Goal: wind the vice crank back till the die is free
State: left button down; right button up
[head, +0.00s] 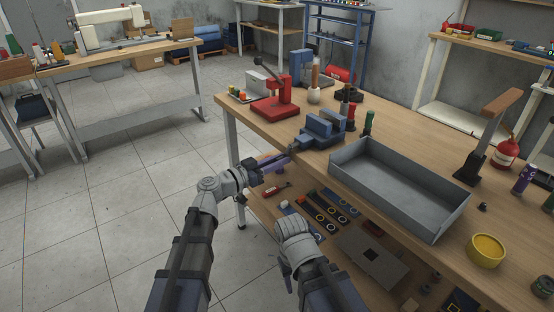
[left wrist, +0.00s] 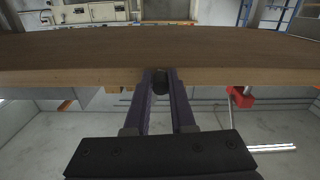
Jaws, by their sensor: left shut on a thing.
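The blue vice (head: 322,128) stands at the near left edge of the wooden bench. Its crank side faces my left arm. My left gripper (head: 286,157), with purple fingers, reaches in at the bench edge beside the vice. In the left wrist view the fingers (left wrist: 161,92) are closed around a small dark knob (left wrist: 161,80), which appears to be the crank's handle, in front of the bench edge. The rest of the crank is mostly hidden. I cannot make out the die between the jaws. My right arm is folded low in front of the bench; its gripper fingers do not show.
A grey metal tray (head: 345,178) lies right of the vice. A red press (head: 277,103) stands behind it to the left. A lower shelf (head: 330,262) holds several small parts.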

aim_at(290, 149)
pick_arm(q)
jog(key=n, duration=0.2)
jog(key=s+d+n, duration=0.1)
jog(key=n, duration=0.2)
jog(key=s+n, duration=0.1)
jog(key=n, duration=0.1)
jog(key=shift+d+r, duration=0.1)
jog(key=shift+d, duration=0.15)
jog(key=n, duration=0.2)
jog(key=s+n+p, duration=0.1)
jog(key=n, duration=0.1)
jog(key=shift+d+r, duration=0.35)
jog(key=n, duration=0.2)
jog(key=r+n+p, duration=0.1)
jog(key=shift+s+d+n, duration=0.25)
jog(key=shift+s+n, duration=0.15)
jog(key=shift+r+n+p, duration=0.8)
jog(key=shift+n, duration=1.55)
jog(key=shift+r+n+p, duration=0.75)
jog(key=shift+r+n, duration=0.05)
jog(key=shift+n, duration=1.6)
jog(key=shift+r+n+p, duration=0.8)
jog(key=shift+n, duration=1.55)
